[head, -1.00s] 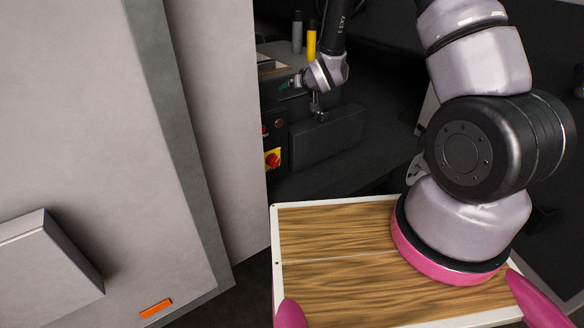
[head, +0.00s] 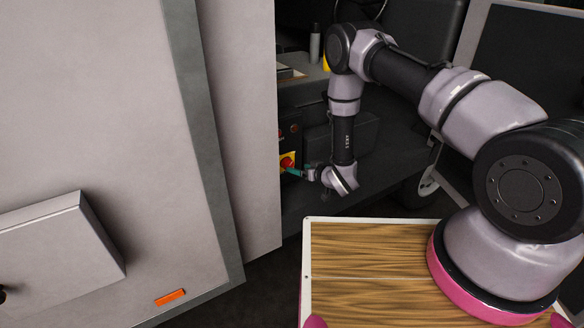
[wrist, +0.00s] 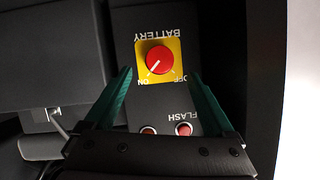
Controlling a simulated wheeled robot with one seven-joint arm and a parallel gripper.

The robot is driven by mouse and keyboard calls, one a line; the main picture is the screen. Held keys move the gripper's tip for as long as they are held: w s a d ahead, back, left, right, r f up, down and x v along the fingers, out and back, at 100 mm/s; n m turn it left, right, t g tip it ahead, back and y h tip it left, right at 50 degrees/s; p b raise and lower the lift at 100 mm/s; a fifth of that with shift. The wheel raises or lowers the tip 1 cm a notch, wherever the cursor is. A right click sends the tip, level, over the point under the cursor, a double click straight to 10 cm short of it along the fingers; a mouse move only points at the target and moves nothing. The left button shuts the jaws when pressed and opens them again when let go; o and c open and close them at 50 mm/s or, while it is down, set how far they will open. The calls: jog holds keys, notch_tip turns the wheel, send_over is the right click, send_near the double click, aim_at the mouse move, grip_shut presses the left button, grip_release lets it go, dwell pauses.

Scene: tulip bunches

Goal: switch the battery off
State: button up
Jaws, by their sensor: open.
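The battery switch is a red round knob (wrist: 159,61) on a yellow square plate (wrist: 174,45), under the label BATTERY, which appears upside down in the wrist view. A white mark on the knob points toward the ON label. In the head view the battery switch (head: 287,160) is small, on the dark panel at the middle left. My gripper (wrist: 163,80) is open, with its green fingers on either side of the yellow plate and nothing between them but the view of the knob. In the head view my gripper (head: 296,171) is right at the switch; I cannot tell whether it touches.
Two small red buttons (wrist: 184,129) labelled FLASH sit beside the switch plate. A large grey cabinet (head: 235,120) stands close to the left of the panel. A dark box (head: 360,130) lies behind my wrist. A wood-topped tray (head: 370,240) is in front.

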aim_at(288, 164)
jog(key=x, duration=0.6)
jog(key=shift+w+a+f, duration=0.2)
jog(key=shift+w+a, duration=0.05)
jog(key=shift+w, duration=0.05)
jog(key=c, duration=1.4)
